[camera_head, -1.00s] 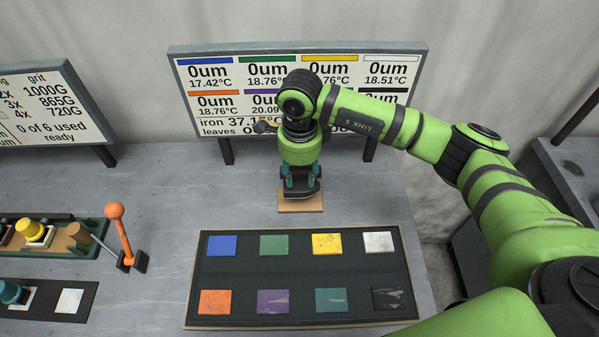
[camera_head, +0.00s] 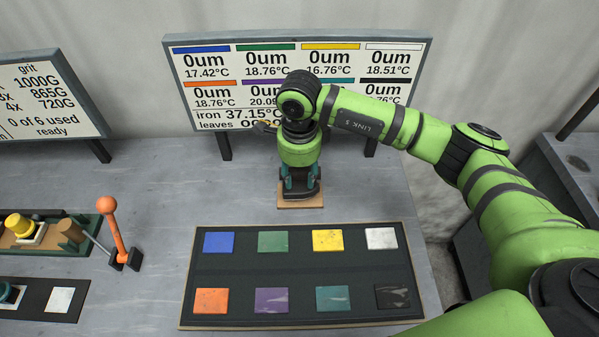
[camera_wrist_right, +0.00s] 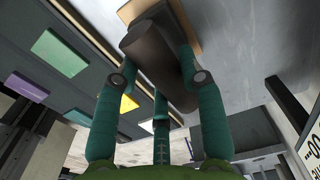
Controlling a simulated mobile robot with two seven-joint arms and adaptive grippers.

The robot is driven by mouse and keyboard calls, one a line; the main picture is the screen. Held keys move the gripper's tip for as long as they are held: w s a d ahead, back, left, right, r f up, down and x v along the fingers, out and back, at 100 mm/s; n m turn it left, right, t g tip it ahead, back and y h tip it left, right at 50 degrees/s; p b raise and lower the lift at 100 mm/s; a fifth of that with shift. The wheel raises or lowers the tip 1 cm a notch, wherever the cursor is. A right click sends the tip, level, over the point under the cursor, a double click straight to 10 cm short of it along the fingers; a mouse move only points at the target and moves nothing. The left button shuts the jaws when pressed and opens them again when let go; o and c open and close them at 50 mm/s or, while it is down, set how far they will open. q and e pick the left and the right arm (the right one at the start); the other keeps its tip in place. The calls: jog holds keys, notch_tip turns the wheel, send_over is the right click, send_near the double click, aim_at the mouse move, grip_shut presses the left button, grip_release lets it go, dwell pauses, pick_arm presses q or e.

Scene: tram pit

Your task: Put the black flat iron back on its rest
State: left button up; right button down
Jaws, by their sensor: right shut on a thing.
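The black flat iron (camera_head: 301,195) is at the wooden rest (camera_head: 287,204), behind the tile board. My right gripper (camera_head: 300,183) points down and is shut on the iron. In the right wrist view the dark iron (camera_wrist_right: 152,52) sits between my fingers, with the tan rest (camera_wrist_right: 186,28) right behind it. The iron covers most of the rest; I cannot tell whether it bears on it or hovers just above. My left gripper is not in view.
A dark board (camera_head: 300,262) with several coloured tiles lies in front of the rest. A readout panel (camera_head: 290,55) stands behind. An orange-knobbed lever (camera_head: 114,230) and trays are at the left. Bare bench lies left of the rest.

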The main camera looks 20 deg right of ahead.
jog(key=shift+f+b, duration=0.45)
jog(key=c, duration=0.7)
grip_release()
jog(key=shift+r+p, duration=2.35)
jog(key=shift+r, duration=2.7)
jog(key=shift+s+f, duration=0.1)
